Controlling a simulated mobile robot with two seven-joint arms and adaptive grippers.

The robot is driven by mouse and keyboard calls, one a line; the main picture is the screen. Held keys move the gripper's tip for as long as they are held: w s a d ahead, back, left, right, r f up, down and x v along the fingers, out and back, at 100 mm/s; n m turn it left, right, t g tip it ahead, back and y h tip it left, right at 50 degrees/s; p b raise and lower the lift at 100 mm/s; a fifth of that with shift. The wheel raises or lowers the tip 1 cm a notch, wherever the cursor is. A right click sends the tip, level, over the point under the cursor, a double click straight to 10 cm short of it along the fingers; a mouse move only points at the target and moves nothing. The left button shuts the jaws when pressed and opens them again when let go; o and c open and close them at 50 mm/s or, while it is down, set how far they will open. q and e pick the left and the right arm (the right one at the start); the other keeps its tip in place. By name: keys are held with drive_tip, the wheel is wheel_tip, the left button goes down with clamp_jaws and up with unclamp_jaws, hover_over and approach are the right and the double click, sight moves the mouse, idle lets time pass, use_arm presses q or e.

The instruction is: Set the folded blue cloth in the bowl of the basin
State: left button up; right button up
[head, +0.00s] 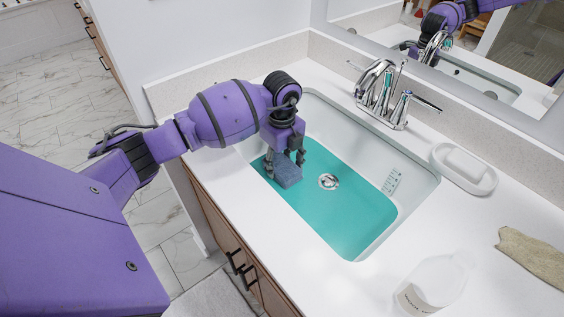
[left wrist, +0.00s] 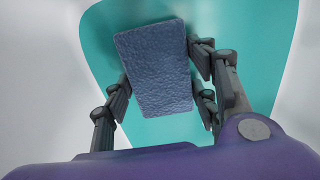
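The folded blue cloth (head: 287,173) is a thick blue-grey block inside the basin (head: 408,182), over the left part of its teal bottom. My left gripper (head: 284,163) reaches down into the basin with its fingers on either side of the cloth. In the left wrist view the cloth (left wrist: 157,68) sits between the fingers, with one finger against its left edge and two along its right edge. Whether its underside touches the basin bottom is hard to tell. My right gripper is not in view.
A chrome faucet (head: 380,90) stands behind the basin. A white soap dish (head: 463,170) is on the counter at right, with a beige cloth (head: 532,256) farther right. A clear bottle (head: 436,284) stands in front. The drain (head: 328,182) is uncovered.

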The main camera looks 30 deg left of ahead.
sight(282, 165)
use_arm(q)
drive_tip(key=o, duration=0.3)
drive_tip(key=shift+o, duration=0.2)
wheel_tip(282, 165, up, 12)
drive_tip(key=shift+r+p, duration=0.2)
drive_tip(key=shift+p, duration=0.1)
drive_tip(key=shift+r, duration=0.1)
idle(0.8)
